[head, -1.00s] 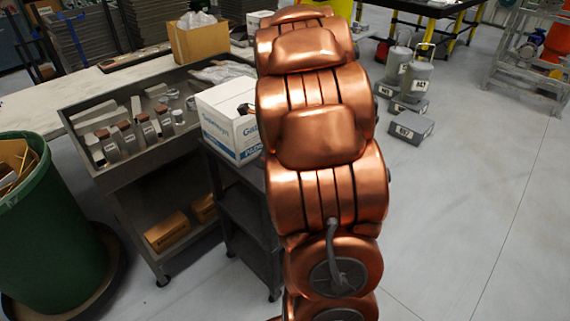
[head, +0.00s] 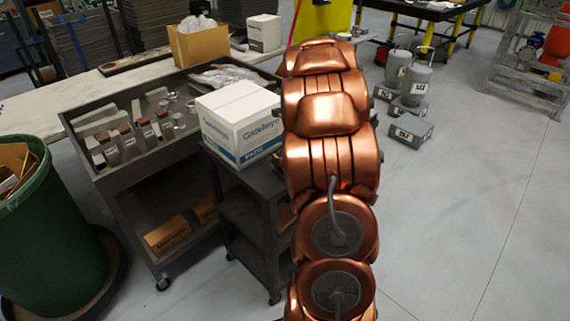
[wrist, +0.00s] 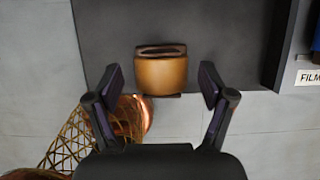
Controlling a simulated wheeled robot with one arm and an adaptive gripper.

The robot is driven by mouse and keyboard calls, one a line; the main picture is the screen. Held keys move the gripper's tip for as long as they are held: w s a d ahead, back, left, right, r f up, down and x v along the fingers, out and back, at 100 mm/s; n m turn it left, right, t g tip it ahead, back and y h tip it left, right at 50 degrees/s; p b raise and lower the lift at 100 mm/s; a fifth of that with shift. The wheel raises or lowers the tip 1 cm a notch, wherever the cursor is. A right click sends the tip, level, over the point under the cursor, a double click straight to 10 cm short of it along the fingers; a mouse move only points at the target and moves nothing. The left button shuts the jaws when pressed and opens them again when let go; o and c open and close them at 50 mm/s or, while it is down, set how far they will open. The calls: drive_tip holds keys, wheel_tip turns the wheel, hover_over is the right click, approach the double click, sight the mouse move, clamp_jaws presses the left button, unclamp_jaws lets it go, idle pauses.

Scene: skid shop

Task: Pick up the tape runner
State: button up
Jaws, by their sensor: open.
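In the wrist view a tan, rounded object (wrist: 161,74) with a dark slot along its top sits at the edge of a dark grey surface (wrist: 215,35). It looks like the tape runner, but I cannot be sure. My gripper (wrist: 162,84) is open and empty, its two dark fingers apart on either side of the object in the picture. I cannot tell how far beyond the fingertips the object is. In the head view my copper arm hides the gripper, and I cannot make out the tape runner there.
A white carton (head: 240,122) stands on a dark cart (head: 247,197). Left of it is a grey bench (head: 180,150) with several small items, then a green bin (head: 45,235).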

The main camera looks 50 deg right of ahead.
drive_tip(key=shift+p+x, duration=0.35)
drive_tip(key=shift+x, duration=1.4)
drive_tip(key=shift+c, duration=0.3)
drive_tip(key=c, duration=1.3)
